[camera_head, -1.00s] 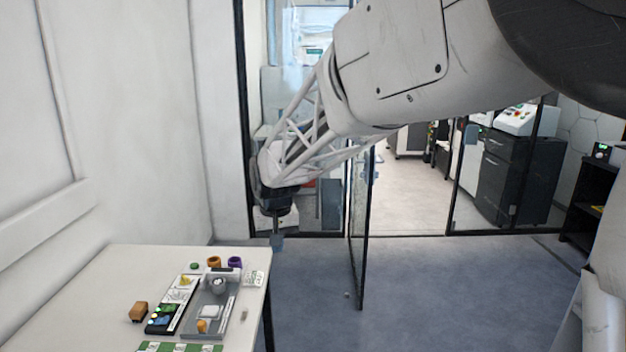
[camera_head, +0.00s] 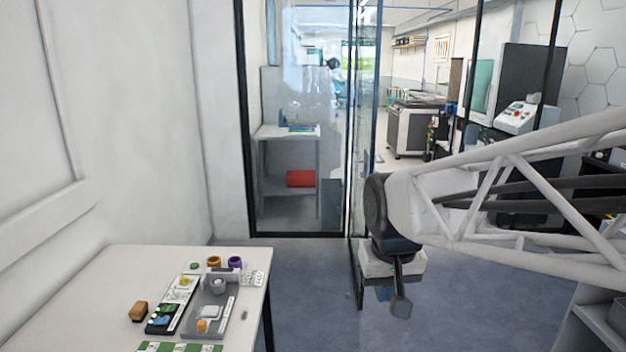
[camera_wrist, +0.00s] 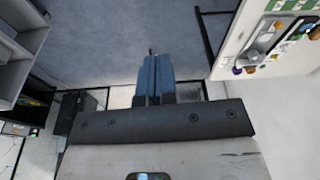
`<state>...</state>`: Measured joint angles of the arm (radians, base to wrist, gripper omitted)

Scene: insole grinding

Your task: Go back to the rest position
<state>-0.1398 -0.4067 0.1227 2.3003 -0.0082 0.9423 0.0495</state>
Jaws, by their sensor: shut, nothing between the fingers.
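My gripper (camera_head: 401,306) hangs pointing down over the open floor, to the right of the white table (camera_head: 75,290) and well apart from it. In the wrist view, its two blue fingers (camera_wrist: 153,62) lie together, shut with nothing between them. On the table stands a grey tray-like fixture (camera_head: 216,318) with small parts on it. The table and its items also show at the upper right of the wrist view, where the table's bare top (camera_wrist: 240,45) is seen at an angle.
A brown block (camera_head: 138,311), an orange ring (camera_head: 214,262) and a purple ring (camera_head: 235,262) are on the table. A glass partition with dark frames (camera_head: 240,120) stands behind. Grey shelving (camera_wrist: 15,55) is at the wrist view's left. The floor (camera_head: 310,290) around my gripper is clear.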

